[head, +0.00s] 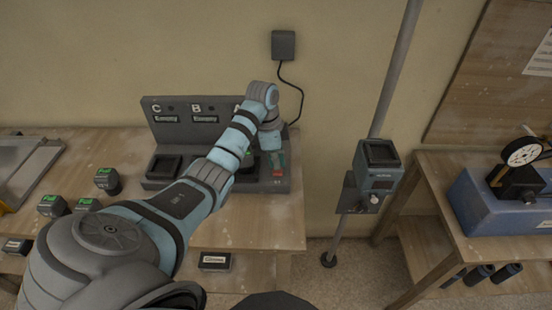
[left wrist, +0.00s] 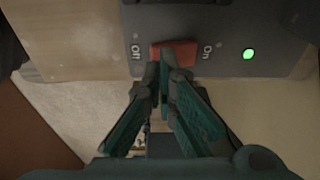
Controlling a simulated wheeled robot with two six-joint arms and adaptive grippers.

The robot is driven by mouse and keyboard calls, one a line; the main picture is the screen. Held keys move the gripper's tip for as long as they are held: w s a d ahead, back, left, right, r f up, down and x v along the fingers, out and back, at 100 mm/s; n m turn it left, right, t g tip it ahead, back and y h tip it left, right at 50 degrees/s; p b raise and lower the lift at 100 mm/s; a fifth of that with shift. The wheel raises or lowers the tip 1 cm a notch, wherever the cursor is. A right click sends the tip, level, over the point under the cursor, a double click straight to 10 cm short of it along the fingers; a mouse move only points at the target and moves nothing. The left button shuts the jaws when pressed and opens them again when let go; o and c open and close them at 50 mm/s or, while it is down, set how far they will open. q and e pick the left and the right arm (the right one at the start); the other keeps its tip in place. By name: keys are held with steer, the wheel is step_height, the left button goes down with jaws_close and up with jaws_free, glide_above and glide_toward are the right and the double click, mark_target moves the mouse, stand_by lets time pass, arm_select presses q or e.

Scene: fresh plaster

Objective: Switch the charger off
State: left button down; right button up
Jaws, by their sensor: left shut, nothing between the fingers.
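The charger (head: 220,185) is a grey station on the wooden table, with a back panel marked C, B and A. A red rocker switch (left wrist: 173,53) sits on its front face, with small white markings at each end and a lit green lamp (left wrist: 249,54) to its right in the left wrist view. In the head view the switch (head: 279,173) shows at the charger's right end. My left gripper (left wrist: 165,72) is shut and empty, its tips right at the switch; I cannot tell whether they touch it. It also shows in the head view (head: 277,162). My right gripper is out of view.
Several dark batteries with green displays (head: 107,180) stand on the table left of my arm. A black adapter (head: 283,44) hangs on the wall with a cable. A post-mounted device (head: 378,165) and a second table with a blue case (head: 500,210) are at right.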

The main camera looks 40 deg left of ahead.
mark_target(277, 172)
arm_select(q)
steer(key=shift+f+b, duration=0.5)
steer(key=shift+f, duration=0.5)
stand_by(0.3)
step_height(277, 172, up, 5)
steer(key=p, duration=0.5)
steer(key=shift+r, duration=1.05)
steer(key=shift+w, duration=0.1)
